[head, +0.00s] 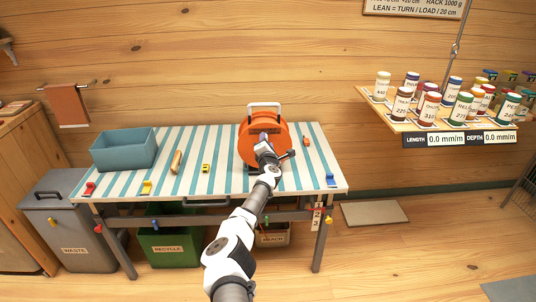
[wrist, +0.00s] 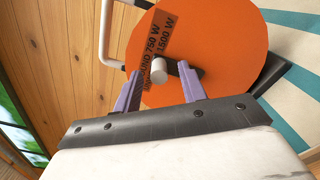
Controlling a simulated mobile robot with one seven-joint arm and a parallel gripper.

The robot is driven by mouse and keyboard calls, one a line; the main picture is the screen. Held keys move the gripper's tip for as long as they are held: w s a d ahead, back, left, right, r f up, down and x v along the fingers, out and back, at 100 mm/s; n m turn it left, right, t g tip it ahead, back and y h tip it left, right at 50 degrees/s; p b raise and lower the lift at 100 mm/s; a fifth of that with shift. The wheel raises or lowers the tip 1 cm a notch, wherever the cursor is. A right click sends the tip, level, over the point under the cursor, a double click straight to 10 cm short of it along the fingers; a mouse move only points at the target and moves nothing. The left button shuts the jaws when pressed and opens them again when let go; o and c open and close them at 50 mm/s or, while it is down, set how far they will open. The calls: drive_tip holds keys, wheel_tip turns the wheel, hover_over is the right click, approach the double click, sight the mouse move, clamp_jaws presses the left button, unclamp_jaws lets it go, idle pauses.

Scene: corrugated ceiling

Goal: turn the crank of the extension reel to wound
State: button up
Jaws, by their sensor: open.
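The orange extension reel (head: 247,150) stands on the striped table, with a pale handle (head: 264,107) on top. In the wrist view its orange disc (wrist: 215,35) fills the upper middle, with dark printing about watts. The crank's pale grey knob (wrist: 160,70) sticks out towards me, with a dark crank arm behind it. My gripper (wrist: 159,75) is open, its two purple fingers on either side of the knob, with gaps visible. In the head view my gripper (head: 264,148) is in front of the reel, and my arm hides part of it.
On the striped table (head: 225,150) are a blue-grey bin (head: 124,149), a wooden-handled item (head: 176,162), a small yellow item (head: 206,168) and clips along the edge. A shelf of labelled jars (head: 440,125) hangs at right. Bins (head: 170,247) stand below the table.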

drive_tip(key=s+p, duration=0.3)
drive_tip(key=s, duration=1)
